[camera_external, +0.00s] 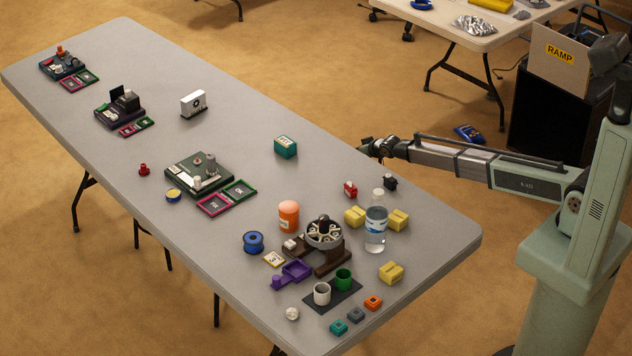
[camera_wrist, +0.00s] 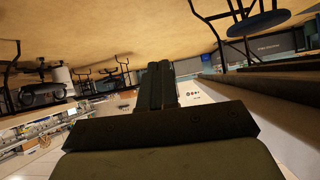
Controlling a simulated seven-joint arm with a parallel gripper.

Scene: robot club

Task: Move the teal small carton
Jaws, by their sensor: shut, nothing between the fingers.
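The teal small carton (camera_external: 286,147) stands on the grey table near its far right edge, around the middle of its length, in the external view. My gripper (camera_external: 364,149) is to the right of the carton, at the table's far edge, and apart from it. In the wrist view my gripper's fingers (camera_wrist: 159,84) are together with nothing between them. The carton is not seen in the wrist view.
A red small object (camera_external: 350,188) and a black one (camera_external: 390,182) stand on the table below my gripper. A bottle (camera_external: 376,230), yellow blocks (camera_external: 391,272) and an orange jar (camera_external: 289,216) crowd the near end. Bare table (camera_external: 235,135) lies left of the carton.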

